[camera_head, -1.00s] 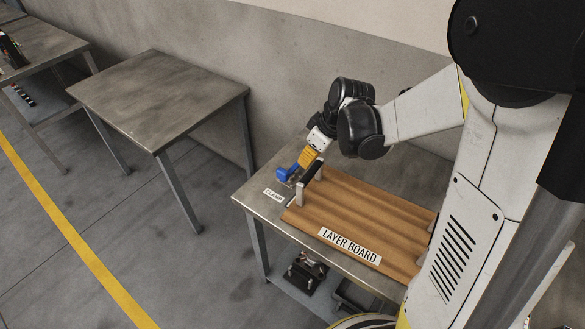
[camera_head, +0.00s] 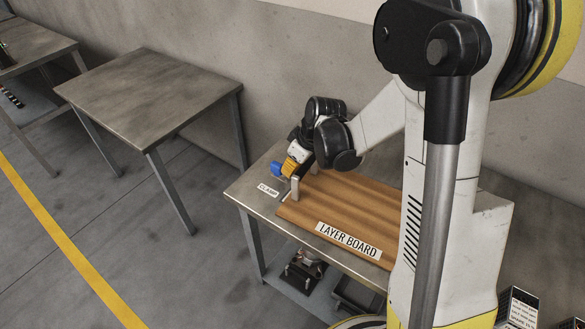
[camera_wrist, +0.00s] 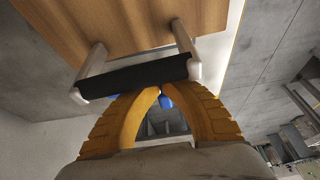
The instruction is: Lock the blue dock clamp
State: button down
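The blue dock clamp (camera_head: 278,170) sits at the left back corner of the table, near the CLAMP label (camera_head: 269,190), in the head view. My gripper (camera_head: 289,170) has yellow fingers and is right against or just in front of the clamp, covering part of it. In the wrist view my gripper (camera_wrist: 162,92) has its fingertips nearly together. Small blue patches of the clamp (camera_wrist: 166,102) show between and behind the fingers. Contact with the clamp cannot be made out, and its lever position is mostly hidden.
The wooden layer board (camera_head: 335,205) lies on the table beside the clamp. Its black handle bar (camera_wrist: 135,75) on pale posts is very close to my fingers. A bare metal table (camera_head: 150,95) stands to the left, with open floor between.

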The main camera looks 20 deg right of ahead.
aim_at(271, 169)
jog(key=shift+a+m+h, duration=0.4)
jog(key=shift+a+m, duration=0.3)
jog(key=shift+m, duration=0.6)
jog(key=shift+t, duration=0.3)
jog(key=shift+w+a+m+h, duration=0.15)
jog(key=shift+a+m+h, duration=0.2)
jog(key=shift+m, duration=0.35)
jog(key=shift+w+a+m+h, duration=0.15)
jog(key=shift+a+m+h, duration=0.15)
jog(key=shift+m, duration=0.4)
jog(key=shift+a, duration=0.1)
jog(key=shift+w+a+m+h, duration=0.2)
jog(key=shift+a+m+h, duration=0.05)
jog(key=shift+m, duration=0.5)
jog(key=shift+w+a+m+h, duration=0.2)
jog(key=shift+a+m, duration=0.05)
jog(key=shift+m, duration=0.5)
jog(key=shift+w+a+m+h+b, duration=0.15)
jog(key=shift+w+a+m+h, duration=0.15)
jog(key=shift+m, duration=0.45)
jog(key=shift+w+a+m+h+b, duration=0.2)
jog(key=shift+w+m+h, duration=0.1)
jog(key=shift+m, duration=0.45)
jog(key=shift+w+a, duration=0.15)
jog(key=shift+w, duration=0.15)
jog(key=shift+r, duration=0.1)
dwell(0.8)
